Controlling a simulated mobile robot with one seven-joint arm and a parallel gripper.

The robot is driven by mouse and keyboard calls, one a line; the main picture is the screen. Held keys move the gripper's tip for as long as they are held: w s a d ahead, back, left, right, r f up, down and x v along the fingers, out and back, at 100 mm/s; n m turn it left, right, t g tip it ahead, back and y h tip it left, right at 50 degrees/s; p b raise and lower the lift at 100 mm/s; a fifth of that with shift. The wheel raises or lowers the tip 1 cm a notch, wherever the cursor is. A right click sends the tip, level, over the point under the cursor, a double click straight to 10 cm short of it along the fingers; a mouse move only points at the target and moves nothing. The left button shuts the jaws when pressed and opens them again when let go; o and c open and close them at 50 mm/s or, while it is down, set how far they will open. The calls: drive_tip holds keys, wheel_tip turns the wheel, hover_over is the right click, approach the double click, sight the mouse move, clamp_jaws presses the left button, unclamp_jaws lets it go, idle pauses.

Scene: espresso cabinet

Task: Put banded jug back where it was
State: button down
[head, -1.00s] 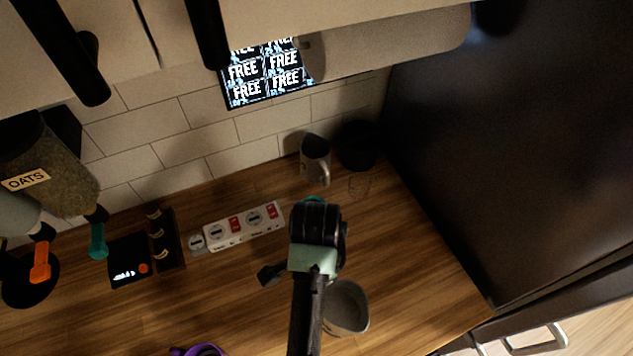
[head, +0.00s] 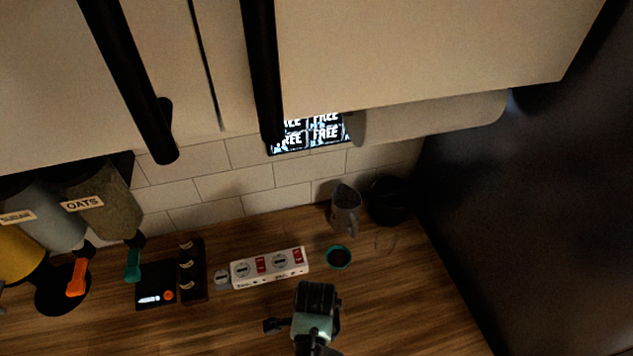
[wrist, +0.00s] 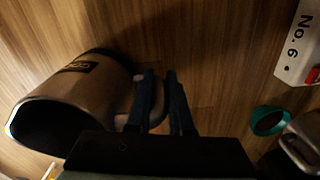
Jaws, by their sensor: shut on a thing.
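The jug (wrist: 85,85) shows in the wrist view at the left, a tan-grey cylinder with a dark lettered patch on its side and a dark open mouth toward the lower left. My gripper (wrist: 161,82) is shut on the jug's handle, with its two dark fingers on either side of it. In the head view my arm's wrist end is at the bottom centre and hides the fingers; the held jug does not show there. Whether the jug touches the counter I cannot tell.
A grey pitcher (head: 345,210) stands by the tiled wall beside a black container (head: 388,201). A teal-rimmed cup (head: 339,257) sits in front of them. A white power strip (head: 270,267) and a black scale (head: 155,285) lie to the left. Counter (head: 400,310) at right is clear.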

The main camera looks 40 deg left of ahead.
drive_tip(key=shift+f, duration=0.3)
drive_tip(key=shift+f, duration=0.15)
drive_tip(key=c, duration=0.8)
unclamp_jaws()
wheel_tip(320, 180, up, 12)
drive_tip(key=shift+r+b, duration=0.15)
drive_tip(key=shift+b, duration=0.3)
